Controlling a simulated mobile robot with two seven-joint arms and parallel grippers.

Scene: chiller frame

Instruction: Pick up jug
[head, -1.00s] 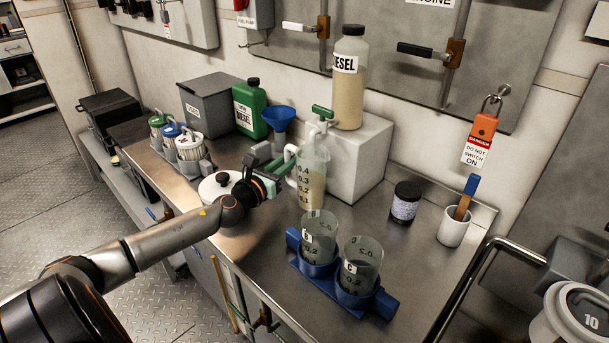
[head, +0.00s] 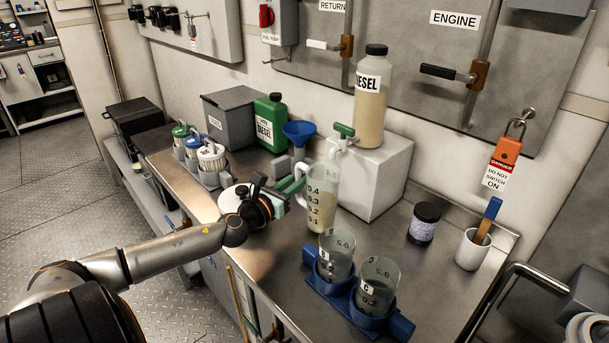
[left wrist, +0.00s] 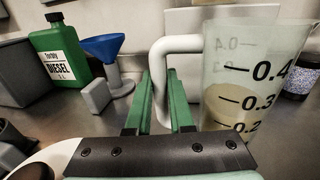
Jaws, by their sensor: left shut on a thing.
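The clear jug (head: 322,200) has a white handle, measuring marks and cloudy tan liquid. It is upright in front of the white block, just left of the green-handled tap (head: 343,131). My left gripper (head: 294,184) reaches it from the left and is shut on its handle. In the left wrist view the green fingers (left wrist: 163,105) close around the white handle (left wrist: 158,82), with the jug (left wrist: 250,85) to their right. I cannot tell whether its base touches the counter. My right gripper does not show.
A blue rack (head: 402,328) with two measuring cups stands in front of the jug. A blue funnel (head: 299,130) and green diesel can (head: 270,122) stand behind the gripper. A tall diesel bottle (head: 372,105) tops the white block (head: 372,180). Bare counter lies left of the rack.

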